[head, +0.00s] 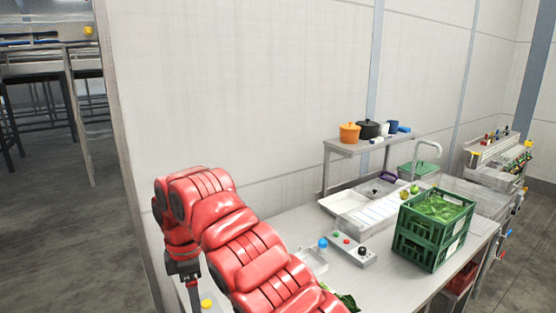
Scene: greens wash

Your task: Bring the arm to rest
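One red arm of mine comes in from the bottom, a little right of the middle, and I take it for my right arm. It rises to the left, bends at the top and points down. Its dark gripper (187,284) hangs at the lower left, in front of the wall and beside the near left end of the table. The fingers are small and partly cut off by the lower edge, so I cannot tell whether they are open or shut. Nothing is seen in them. My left gripper is not in view.
A steel table (385,284) runs off to the right. On it stand a green crate (433,229) of leafy greens, a control box (350,248) with buttons, a white tray (333,207) and a raised shelf (343,150) with pots. A wall (240,90) stands behind; open floor (60,225) lies left.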

